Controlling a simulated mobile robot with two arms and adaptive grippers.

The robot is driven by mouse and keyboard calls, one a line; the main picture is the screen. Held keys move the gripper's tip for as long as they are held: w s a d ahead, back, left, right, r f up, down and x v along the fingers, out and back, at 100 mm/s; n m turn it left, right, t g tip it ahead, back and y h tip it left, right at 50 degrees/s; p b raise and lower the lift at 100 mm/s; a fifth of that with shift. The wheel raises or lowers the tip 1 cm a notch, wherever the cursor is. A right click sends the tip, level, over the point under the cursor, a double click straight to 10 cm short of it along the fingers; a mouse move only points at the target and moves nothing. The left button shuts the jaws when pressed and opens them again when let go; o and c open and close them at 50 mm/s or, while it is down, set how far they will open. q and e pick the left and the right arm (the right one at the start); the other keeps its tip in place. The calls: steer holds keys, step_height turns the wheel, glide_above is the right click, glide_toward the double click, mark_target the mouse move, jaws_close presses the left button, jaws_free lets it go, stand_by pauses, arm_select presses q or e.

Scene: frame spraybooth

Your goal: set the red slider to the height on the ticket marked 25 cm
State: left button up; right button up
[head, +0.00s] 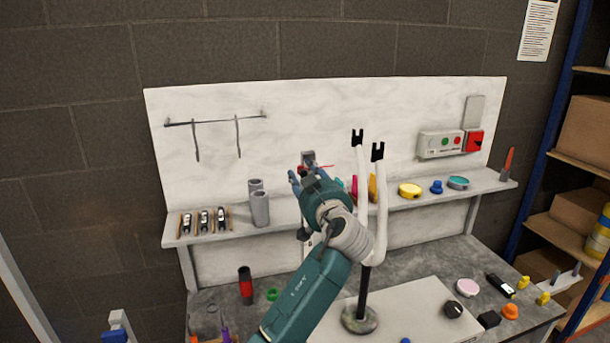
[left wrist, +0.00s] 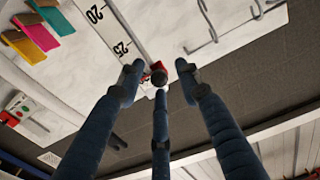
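In the left wrist view a white ruler (left wrist: 103,28) shows the numbers 20 and 25. The red slider (left wrist: 146,78), with a dark round knob (left wrist: 159,77), sits near the ruler's end, a little past the printed 25. My left gripper (left wrist: 158,76) has its three fingers spread around the knob; the tips look apart from it, though contact is hard to judge. In the head view the left gripper (head: 303,178) is up at the back panel and hides most of the slider and ruler. My right gripper is in neither view.
A white two-pronged stand (head: 382,205) rises close to the right of my left arm. Grey cups (head: 259,208) and coloured items stand on the shelf (head: 430,197). A control box (head: 440,143) hangs at right. A printed sheet (head: 538,30) is on the wall, unreadable.

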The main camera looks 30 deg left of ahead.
arm_select(q)
jaws_close()
step_height(320, 180, down, 5)
steer(key=b, duration=0.5)
jaws_free()
steer(key=shift+d, duration=0.1)
